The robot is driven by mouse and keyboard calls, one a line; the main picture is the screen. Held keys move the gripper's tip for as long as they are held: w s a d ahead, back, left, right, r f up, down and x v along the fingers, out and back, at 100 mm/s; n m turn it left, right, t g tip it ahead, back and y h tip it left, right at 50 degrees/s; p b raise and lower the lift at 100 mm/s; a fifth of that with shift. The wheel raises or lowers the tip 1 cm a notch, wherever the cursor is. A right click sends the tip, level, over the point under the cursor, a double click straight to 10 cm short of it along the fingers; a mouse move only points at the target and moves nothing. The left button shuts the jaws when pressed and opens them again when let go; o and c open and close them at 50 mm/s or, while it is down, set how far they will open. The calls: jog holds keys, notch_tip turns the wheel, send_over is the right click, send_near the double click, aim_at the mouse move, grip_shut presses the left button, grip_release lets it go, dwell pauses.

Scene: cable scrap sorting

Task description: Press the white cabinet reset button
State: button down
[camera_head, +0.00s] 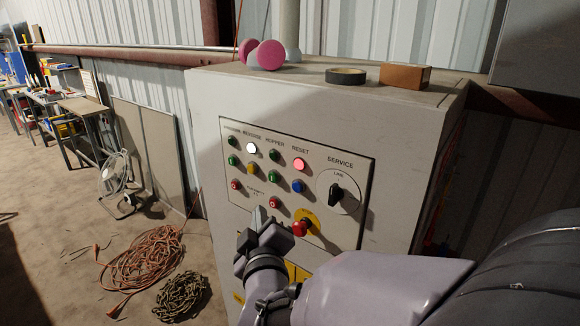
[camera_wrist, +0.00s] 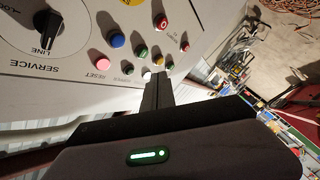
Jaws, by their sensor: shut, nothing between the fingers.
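The white cabinet (camera_head: 400,125) stands in front of me with a grey control panel (camera_head: 340,240). The button under the RESET label glows pinkish red (camera_head: 299,164). It also shows in the wrist view (camera_wrist: 94,57), left of my fingers. A lit white button (camera_head: 251,148) sits in the same row, under the REVERSE label; in the wrist view it is partly hidden beside my fingertips. My gripper (camera_head: 258,215) is shut and empty in front of the panel's lower left part, and in the head view appears below the RESET button. Its closed fingers (camera_wrist: 157,78) point toward the panel; contact cannot be told.
Green, yellow, blue and red buttons surround the RESET button. A red emergency knob (camera_head: 300,228) protrudes close right of my gripper. A black rotary switch (camera_head: 337,192) is farther right. Pink discs (camera_head: 268,54), tape (camera_head: 346,76) and a brown box (camera_head: 405,77) lie on top. Cables (camera_head: 145,262) cover the floor left.

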aim_at(298, 187)
jog(key=w+d, duration=0.6)
jog(key=shift+w+r+p, duration=0.15)
jog(key=shift+w+p, duration=0.25)
jog(key=shift+w, duration=0.1)
dwell(2.1)
jog(key=shift+w+d+b, duration=0.2)
jog(key=shift+b, duration=0.15)
jog(key=shift+w+d, duration=0.25)
jog(key=shift+w, duration=0.1)
dwell(0.6)
jog(key=shift+s+a+b, duration=0.5)
jog(key=shift+s+b, duration=0.15)
